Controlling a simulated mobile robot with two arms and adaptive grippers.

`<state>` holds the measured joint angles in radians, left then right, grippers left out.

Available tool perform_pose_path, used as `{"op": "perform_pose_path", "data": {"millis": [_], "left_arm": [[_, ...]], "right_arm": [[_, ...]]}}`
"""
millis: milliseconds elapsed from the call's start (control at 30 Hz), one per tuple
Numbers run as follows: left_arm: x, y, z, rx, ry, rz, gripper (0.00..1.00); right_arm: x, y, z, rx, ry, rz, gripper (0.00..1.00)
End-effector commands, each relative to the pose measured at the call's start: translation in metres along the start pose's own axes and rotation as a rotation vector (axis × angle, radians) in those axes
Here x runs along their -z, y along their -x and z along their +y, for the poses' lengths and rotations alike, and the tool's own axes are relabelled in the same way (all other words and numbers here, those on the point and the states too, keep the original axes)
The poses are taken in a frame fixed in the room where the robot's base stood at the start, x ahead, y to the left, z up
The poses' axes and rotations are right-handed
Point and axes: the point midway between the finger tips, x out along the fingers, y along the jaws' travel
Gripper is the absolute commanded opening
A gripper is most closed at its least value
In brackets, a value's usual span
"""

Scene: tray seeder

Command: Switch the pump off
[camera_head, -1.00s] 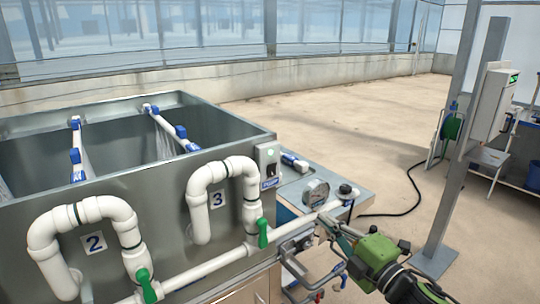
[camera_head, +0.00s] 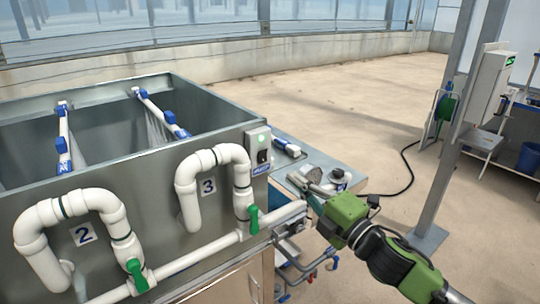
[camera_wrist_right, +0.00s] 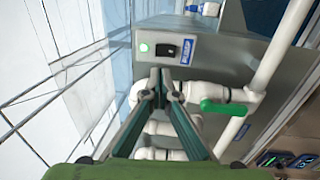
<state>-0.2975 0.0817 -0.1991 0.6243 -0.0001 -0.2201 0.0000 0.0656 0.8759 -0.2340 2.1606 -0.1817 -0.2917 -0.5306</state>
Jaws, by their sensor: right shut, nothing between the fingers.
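The pump switch box (camera_head: 258,150) is a grey plate on the right end of the tank's front wall, with a lit green lamp (camera_head: 261,139), a black rocker switch (camera_head: 263,156) and a blue label below. In the right wrist view the box shows ahead of the fingertips, with its lamp (camera_wrist_right: 144,48) lit and its rocker (camera_wrist_right: 166,50) beside it. My right gripper (camera_head: 300,181) is shut and empty, apart from the box, to its right and lower in the head view. Its closed fingertips (camera_wrist_right: 166,84) show below the box in the wrist view. My left gripper is not in view.
White pipes (camera_head: 178,264) with green valve handles (camera_head: 253,220) run along the tank front (camera_head: 140,180), near the right gripper. A metal side table (camera_head: 318,164) stands behind my fingers. A grey post (camera_head: 455,150) rises at the right. The floor beyond is clear.

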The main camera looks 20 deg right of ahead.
Motion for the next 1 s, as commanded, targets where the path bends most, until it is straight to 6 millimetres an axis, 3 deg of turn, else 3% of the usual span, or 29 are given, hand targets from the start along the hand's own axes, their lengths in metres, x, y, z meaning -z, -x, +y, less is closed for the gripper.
{"op": "perform_pose_path", "data": {"millis": [500, 700, 1000], "left_arm": [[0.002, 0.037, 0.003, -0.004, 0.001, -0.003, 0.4], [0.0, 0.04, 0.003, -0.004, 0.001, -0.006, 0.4], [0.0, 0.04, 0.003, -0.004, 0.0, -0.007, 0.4]], "right_arm": [[0.001, -0.089, 0.004, -0.002, -0.001, 0.001, 0.0], [0.001, -0.102, 0.001, 0.0, 0.001, 0.001, 0.0], [0.001, -0.102, 0.0, 0.0, 0.001, 0.001, 0.0]]}}
